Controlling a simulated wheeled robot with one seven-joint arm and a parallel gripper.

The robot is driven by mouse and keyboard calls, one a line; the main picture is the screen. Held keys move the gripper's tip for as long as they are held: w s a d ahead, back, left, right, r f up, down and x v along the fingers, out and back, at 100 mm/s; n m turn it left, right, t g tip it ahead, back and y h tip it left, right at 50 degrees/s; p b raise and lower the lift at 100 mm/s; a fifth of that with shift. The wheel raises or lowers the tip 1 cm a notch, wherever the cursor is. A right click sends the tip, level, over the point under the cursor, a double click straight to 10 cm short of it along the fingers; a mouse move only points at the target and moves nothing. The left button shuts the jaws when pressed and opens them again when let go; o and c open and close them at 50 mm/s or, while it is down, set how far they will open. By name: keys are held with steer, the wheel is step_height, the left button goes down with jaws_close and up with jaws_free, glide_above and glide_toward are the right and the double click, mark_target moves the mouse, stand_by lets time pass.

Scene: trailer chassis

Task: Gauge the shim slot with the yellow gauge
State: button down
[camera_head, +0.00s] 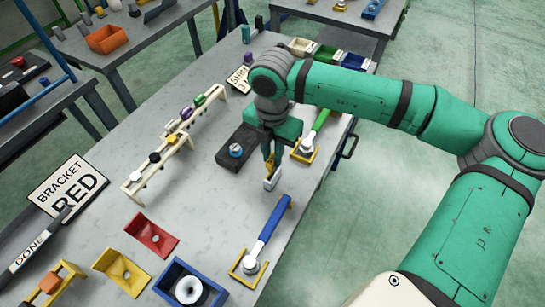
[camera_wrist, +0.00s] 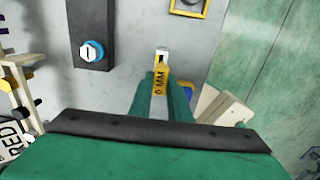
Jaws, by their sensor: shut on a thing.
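My gripper (camera_head: 269,165) points down over the grey table, just right of a dark block. In the wrist view its fingers (camera_wrist: 161,88) are shut on the yellow gauge (camera_wrist: 160,78), marked "6 MM". A small pale piece (camera_wrist: 162,56) shows at the gauge's far end; it appears in the head view as a pale piece (camera_head: 272,182) under the fingers. I cannot tell whether it is the gauge's tip or a separate part. The dark block (camera_head: 226,157) carries a blue and white knob (camera_head: 236,150). A sign reading "SHIM" (camera_head: 239,78) stands farther back. I cannot make out the shim slot.
A green-handled lever (camera_head: 317,128) with a yellow frame lies right of my gripper. A blue-handled lever (camera_head: 268,224) lies nearer. A cream rack (camera_head: 160,165) with coloured parts stands left. Red (camera_head: 152,234) and yellow (camera_head: 121,271) trays are at front left. Open table lies between.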

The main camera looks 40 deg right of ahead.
steer(key=shift+r, duration=2.2)
steer(key=shift+w, duration=0.1)
